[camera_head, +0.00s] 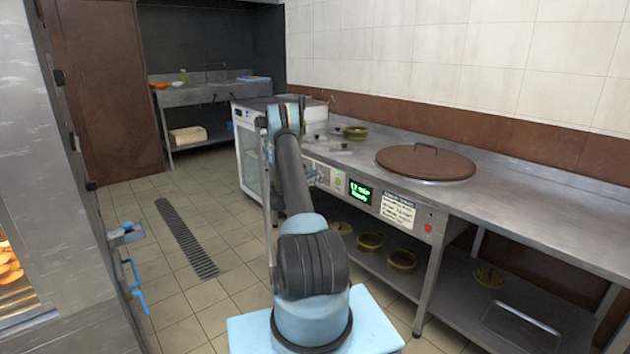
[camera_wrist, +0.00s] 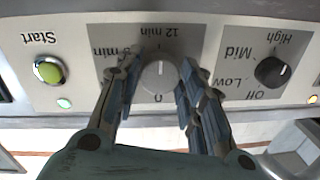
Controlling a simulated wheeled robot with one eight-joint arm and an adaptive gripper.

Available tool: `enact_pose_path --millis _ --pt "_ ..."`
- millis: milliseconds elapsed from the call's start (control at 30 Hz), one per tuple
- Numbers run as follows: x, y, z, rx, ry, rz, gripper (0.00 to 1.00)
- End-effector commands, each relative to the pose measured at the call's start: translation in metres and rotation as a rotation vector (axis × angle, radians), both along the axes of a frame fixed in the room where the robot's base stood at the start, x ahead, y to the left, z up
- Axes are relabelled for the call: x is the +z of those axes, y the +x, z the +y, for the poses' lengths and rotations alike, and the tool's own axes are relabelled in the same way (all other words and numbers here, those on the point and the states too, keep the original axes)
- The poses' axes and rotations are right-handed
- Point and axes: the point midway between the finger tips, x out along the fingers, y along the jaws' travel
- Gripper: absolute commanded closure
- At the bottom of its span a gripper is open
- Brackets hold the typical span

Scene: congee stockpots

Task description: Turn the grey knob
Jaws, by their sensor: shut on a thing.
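The grey knob (camera_wrist: 158,75) is on the counter's control panel in the wrist view, with a timer scale marked 0, 5 min and 12 min around it. My gripper (camera_wrist: 157,84) has one finger on each side of the knob and is shut on it. The knob's pointer line is towards the 12 min side, at the top of the picture. In the head view my gripper (camera_head: 308,178) is small and partly hidden behind my arm at the panel. The knob cannot be made out there.
A black knob (camera_wrist: 270,71) marked Off, Low, Mid and High is at the right. A green Start button (camera_wrist: 48,71) is at the left. In the head view, a lidded pot (camera_head: 425,162) is set in the counter (camera_head: 520,190).

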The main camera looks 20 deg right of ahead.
Motion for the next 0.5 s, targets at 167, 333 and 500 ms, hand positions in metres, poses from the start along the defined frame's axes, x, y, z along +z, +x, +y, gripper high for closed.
enact_pose_path --millis 167,333,500 --pt "0.0005 0.0004 -0.0002 0.001 -0.001 0.001 0.43" --pt "0.0006 0.0002 -0.0002 0.000 -0.001 0.001 0.43" --pt "0.0006 -0.0001 0.0005 0.001 -0.001 0.000 0.43"
